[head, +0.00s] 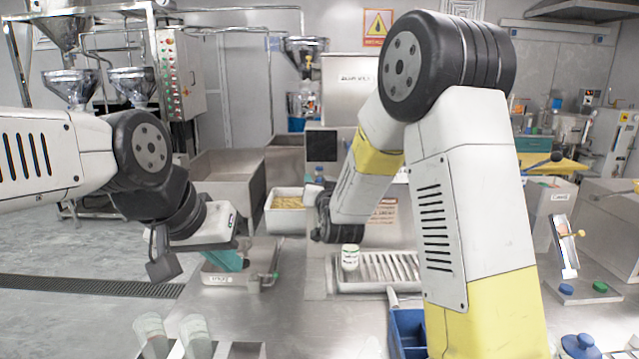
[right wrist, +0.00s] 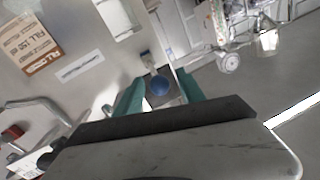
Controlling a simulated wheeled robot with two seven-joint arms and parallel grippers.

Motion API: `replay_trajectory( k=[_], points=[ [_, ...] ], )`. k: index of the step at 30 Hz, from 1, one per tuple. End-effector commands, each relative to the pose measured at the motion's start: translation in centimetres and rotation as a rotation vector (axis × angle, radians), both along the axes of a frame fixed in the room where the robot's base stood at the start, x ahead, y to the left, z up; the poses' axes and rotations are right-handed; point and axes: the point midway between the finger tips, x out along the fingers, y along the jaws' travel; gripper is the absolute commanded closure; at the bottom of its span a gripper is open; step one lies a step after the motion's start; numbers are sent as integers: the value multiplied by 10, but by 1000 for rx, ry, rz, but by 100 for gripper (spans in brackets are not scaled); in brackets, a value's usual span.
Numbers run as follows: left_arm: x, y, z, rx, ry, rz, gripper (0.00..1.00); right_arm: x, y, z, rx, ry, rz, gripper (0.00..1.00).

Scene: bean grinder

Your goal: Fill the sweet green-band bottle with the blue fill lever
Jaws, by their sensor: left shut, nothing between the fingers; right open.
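A small white bottle with a greenish band (head: 350,258) stands upright at the left end of a slatted metal tray (head: 345,288) in the head view; its label is too small to read. A round blue knob (right wrist: 159,86), perhaps that of the blue fill lever, shows between the teal fingers of my right gripper (right wrist: 160,92) in the right wrist view. These fingers are open; contact with the knob cannot be told. My left gripper (head: 226,262) is shut and empty, above a small labelled metal unit (head: 218,279), left of the bottle.
A white bin of yellowish pieces (head: 285,215) stands behind. A blue container (head: 408,333) lies in front of the tray. Blue and green buttons (head: 566,289) are at the right. Clear vessels (head: 152,333) stand front left. Bare metal table lies between them and the tray.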

Motion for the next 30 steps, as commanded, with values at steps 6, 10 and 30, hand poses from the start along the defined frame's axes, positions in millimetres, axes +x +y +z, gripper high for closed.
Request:
replay_trajectory(
  k=[6, 10, 30],
  points=[
    [0, 0, 0, 0, 0, 0, 100, 0, 0, 0, 0, 0, 0, 71],
    [0, 0, 0, 0, 0, 0, 100, 0, 0, 0, 0, 0, 0, 97],
    [0, 0, 0, 0, 0, 0, 100, -1, 0, 0, 0, 1, 0, 100]
  ],
)
